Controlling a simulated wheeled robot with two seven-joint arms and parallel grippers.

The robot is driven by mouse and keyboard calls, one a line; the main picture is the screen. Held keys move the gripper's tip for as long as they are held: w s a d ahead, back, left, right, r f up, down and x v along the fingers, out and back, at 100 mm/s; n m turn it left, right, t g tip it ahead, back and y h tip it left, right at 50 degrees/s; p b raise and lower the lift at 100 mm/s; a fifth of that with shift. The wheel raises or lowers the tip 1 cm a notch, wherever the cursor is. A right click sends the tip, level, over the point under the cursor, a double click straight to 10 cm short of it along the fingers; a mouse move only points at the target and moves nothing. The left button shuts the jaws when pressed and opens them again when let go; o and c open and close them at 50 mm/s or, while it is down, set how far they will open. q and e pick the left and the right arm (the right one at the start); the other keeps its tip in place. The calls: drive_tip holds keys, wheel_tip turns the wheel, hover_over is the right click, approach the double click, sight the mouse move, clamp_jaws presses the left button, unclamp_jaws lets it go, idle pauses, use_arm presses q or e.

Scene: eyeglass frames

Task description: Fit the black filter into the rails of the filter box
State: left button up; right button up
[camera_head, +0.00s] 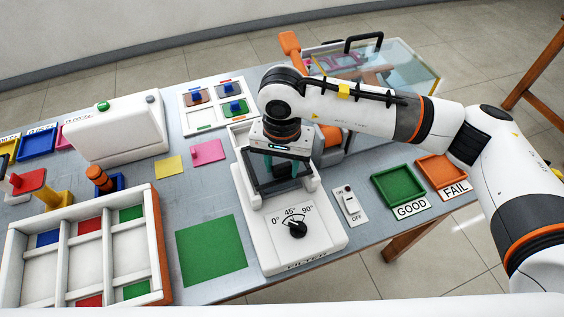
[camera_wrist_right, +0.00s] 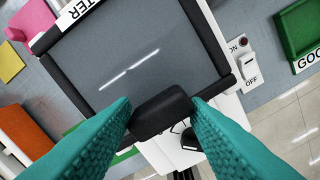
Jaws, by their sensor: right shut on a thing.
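My left gripper is not in view.
An ON/OFF switch (camera_head: 349,202), a green GOOD tray (camera_head: 400,187) and an orange FAIL tray (camera_head: 441,169) stand to the right. A green mat (camera_head: 211,249) and a white compartment tray (camera_head: 162,245) lie to the left. A clear-walled box (camera_head: 418,75) stands behind my arm.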

drive_tip(key=shift+f+b, duration=0.6)
drive_tip(key=shift+b, duration=0.7)
idle(1.4)
drive_tip(key=o, duration=1.1)
wheel_tip(320, 180, up, 12)
drive_tip(key=shift+r+b, duration=0.1)
drive_tip(key=shift+b, duration=0.9)
